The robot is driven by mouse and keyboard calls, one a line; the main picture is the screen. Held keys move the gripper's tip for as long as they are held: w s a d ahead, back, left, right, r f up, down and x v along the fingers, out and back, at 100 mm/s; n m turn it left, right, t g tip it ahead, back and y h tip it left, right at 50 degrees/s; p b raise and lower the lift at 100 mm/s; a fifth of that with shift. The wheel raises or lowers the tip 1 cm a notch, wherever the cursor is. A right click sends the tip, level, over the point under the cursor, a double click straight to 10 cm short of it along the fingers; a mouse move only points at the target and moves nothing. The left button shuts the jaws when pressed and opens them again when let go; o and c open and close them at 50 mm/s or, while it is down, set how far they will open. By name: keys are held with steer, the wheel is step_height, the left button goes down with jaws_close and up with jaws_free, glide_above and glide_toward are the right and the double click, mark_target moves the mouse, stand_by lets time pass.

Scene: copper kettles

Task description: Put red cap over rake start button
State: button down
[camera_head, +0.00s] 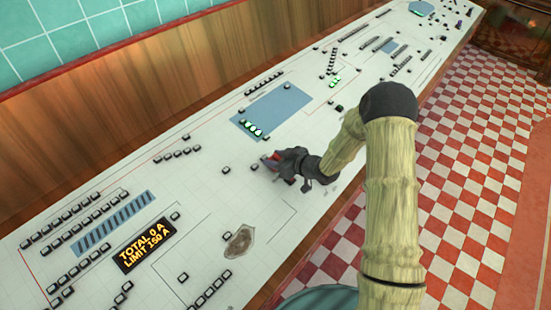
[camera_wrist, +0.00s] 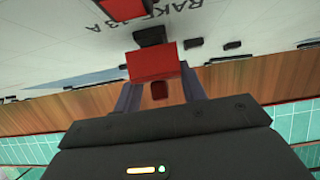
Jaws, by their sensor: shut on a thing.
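My gripper (camera_wrist: 158,84) is shut on a red cap (camera_wrist: 152,62), which sits between its two dark fingers. Another red block (camera_wrist: 123,9) is cut by the top edge. In the head view, my gripper (camera_head: 275,161) is low over the panel's middle, with red at its tip.
The white control panel (camera_head: 210,200) carries several small black buttons, a blue field (camera_head: 285,105) and an amber display (camera_head: 145,246). A brown patch (camera_head: 239,242) lies nearer. A wooden wall (camera_head: 110,115) runs behind. The checkered floor (camera_head: 450,190) is to the right.

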steer(key=shift+w+a+f+b, duration=0.1)
steer(key=shift+f+b, duration=0.25)
steer(key=shift+f, duration=0.15)
steer(key=shift+w+a+f+b, duration=0.1)
steer(key=shift+f+b, duration=0.25)
steer(key=shift+f, duration=0.1)
stand_by(0.6)
steer(key=c, duration=0.7)
jaws_free()
steer(key=shift+s+r, duration=0.1)
steer(key=shift+p+v, duration=1.35)
steer(key=shift+v, duration=2.65)
